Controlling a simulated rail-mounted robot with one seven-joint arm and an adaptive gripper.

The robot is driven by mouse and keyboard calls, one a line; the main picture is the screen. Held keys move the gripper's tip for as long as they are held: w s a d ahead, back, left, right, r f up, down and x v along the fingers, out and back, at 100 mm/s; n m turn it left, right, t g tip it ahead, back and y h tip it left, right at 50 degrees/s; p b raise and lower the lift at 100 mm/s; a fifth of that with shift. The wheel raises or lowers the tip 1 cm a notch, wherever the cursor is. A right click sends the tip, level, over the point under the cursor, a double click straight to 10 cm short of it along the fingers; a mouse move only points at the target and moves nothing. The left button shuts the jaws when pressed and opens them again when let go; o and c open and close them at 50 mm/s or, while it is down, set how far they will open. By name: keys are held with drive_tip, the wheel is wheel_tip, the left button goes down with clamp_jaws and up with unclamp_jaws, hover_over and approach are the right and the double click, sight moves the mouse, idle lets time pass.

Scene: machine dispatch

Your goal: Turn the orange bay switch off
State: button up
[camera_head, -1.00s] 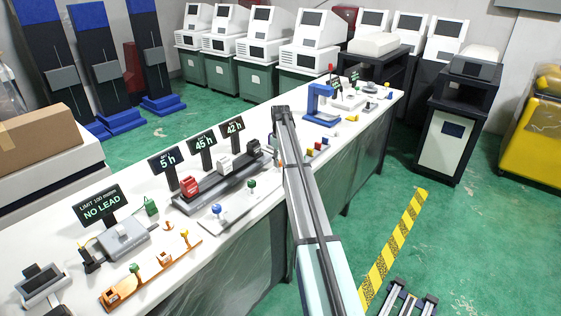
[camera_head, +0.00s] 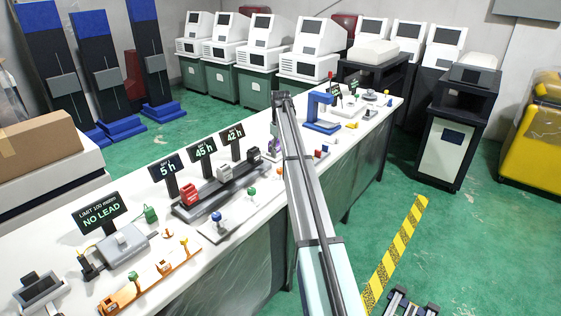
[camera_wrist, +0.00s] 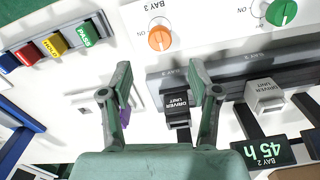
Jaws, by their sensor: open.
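The orange bay switch (camera_wrist: 160,38) is a round knob on a white panel marked BAY 3, with an ON label beside it, at the upper middle of the wrist view. Which way the knob points is too small to tell. My gripper (camera_wrist: 160,80) is open and empty. Its two green-grey fingers are spread to either side, just below the knob in the picture and apart from it. In the head view my arm crosses the bench and largely hides this spot.
A green switch (camera_wrist: 281,12) sits to the right of the orange one. A black driver unit (camera_wrist: 178,106) lies between the fingers in view, and a grey one (camera_wrist: 265,95) is farther right. Coloured blocks (camera_wrist: 55,45) are at left.

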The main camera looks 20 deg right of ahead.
drive_tip(key=shift+r, duration=1.55)
